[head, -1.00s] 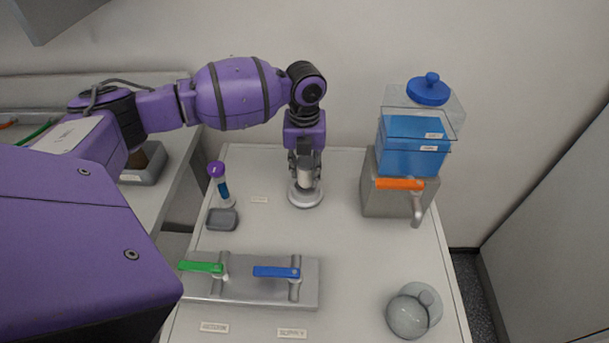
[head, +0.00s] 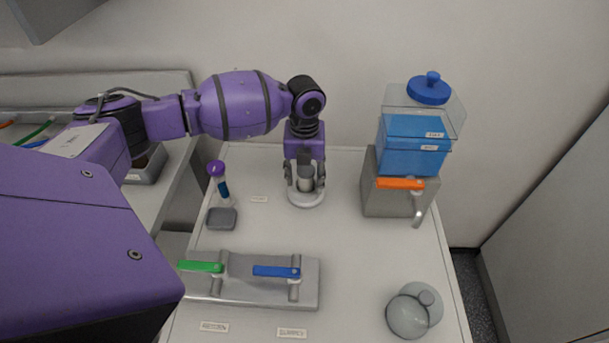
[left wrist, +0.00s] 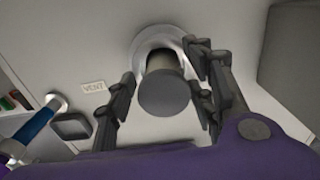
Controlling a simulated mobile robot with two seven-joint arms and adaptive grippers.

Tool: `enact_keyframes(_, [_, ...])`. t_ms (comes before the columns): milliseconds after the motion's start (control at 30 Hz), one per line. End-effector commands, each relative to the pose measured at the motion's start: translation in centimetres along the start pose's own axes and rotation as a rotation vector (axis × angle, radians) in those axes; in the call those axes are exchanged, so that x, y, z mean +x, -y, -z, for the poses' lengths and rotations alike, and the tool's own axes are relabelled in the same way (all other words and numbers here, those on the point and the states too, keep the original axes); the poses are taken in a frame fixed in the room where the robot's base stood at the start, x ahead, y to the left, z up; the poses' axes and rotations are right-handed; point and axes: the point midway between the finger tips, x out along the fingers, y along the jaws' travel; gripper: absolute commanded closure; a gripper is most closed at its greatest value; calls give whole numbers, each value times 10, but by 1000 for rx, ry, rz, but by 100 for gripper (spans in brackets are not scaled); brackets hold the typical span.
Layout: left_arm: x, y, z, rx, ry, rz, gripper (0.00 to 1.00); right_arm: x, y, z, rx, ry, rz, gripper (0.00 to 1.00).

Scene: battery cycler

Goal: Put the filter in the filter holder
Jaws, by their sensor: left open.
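The filter (head: 305,184), a short pale grey cylinder with a dark top, stands upright in the round, pale filter holder (head: 304,200) at the back middle of the table. In the left wrist view the filter's dark round end (left wrist: 164,95) faces the camera, and the holder's ring (left wrist: 150,38) shows behind it. How deep the filter sits is hidden. My left gripper (head: 305,185) is above the holder, its fingers spread on either side of the filter. In the left wrist view (left wrist: 163,100) gaps show between both fingers and the filter. My right gripper is out of view.
A blue tank (head: 412,145) with an orange handle is at right. A valve plate (head: 262,290) and a glass flask (head: 408,315) are nearer. The table's middle is clear.

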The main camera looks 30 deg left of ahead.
Motion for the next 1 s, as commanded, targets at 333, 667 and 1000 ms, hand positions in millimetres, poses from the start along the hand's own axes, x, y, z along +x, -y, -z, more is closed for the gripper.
enact_keyframes(333, [-46,0,-1,0,5,2,51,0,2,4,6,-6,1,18])
enact_keyframes(667, [-109,0,0,0,1,1,51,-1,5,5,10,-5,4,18])
enact_keyframes(1000, [-124,0,0,0,0,0,51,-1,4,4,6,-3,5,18])
